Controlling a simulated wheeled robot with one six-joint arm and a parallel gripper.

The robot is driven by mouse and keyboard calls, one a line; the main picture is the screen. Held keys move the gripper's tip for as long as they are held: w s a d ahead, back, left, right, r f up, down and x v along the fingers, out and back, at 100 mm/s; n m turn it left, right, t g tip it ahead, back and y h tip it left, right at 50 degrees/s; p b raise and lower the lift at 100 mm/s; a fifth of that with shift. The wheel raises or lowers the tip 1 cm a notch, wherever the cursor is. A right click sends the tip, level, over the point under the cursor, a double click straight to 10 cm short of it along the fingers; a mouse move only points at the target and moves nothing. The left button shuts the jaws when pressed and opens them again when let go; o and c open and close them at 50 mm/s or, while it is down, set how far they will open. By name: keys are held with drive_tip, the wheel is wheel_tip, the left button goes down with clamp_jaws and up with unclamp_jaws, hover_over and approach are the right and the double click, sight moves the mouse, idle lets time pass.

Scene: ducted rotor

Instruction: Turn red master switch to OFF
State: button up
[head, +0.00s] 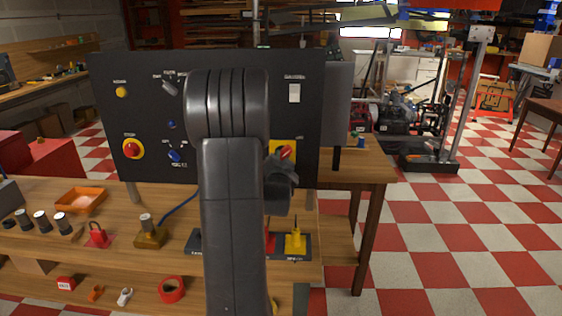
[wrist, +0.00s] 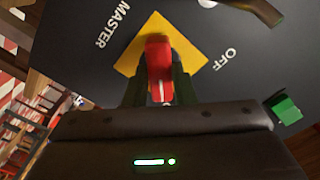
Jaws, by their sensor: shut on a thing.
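The red master switch (wrist: 159,70) sits on a yellow square plate (wrist: 128,66) on the black panel. In the wrist view the labels MASTER and OFF stand on either side of the plate. My gripper (wrist: 160,92) is shut on the red handle, with one dark finger on each side of it. In the head view the red switch (head: 285,152) shows at the panel's lower right, tilted on its yellow plate. My gripper (head: 278,172) is in front of it there, and my arm hides the middle of the panel.
The black panel (head: 107,90) also holds a red round button (head: 132,148) on yellow, a white rocker switch (head: 294,93) and several knobs. A wooden bench (head: 345,172) is under it, with a yellow device (head: 295,241) in front. A green block (wrist: 285,107) shows in the wrist view.

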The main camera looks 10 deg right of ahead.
drive_tip(key=shift+f+n+b, duration=0.15)
drive_tip(key=shift+n+b, duration=0.15)
drive_tip(key=shift+b, duration=0.15)
drive_tip(key=n+b, duration=0.8)
drive_tip(key=n, duration=0.4)
drive_tip(key=shift+d+b, duration=0.1)
drive_tip(key=shift+b, duration=0.3)
drive_tip(key=n, duration=0.5)
drive_tip(key=shift+n, duration=0.3)
drive_tip(key=o, duration=1)
drive_tip(key=shift+s, duration=0.1)
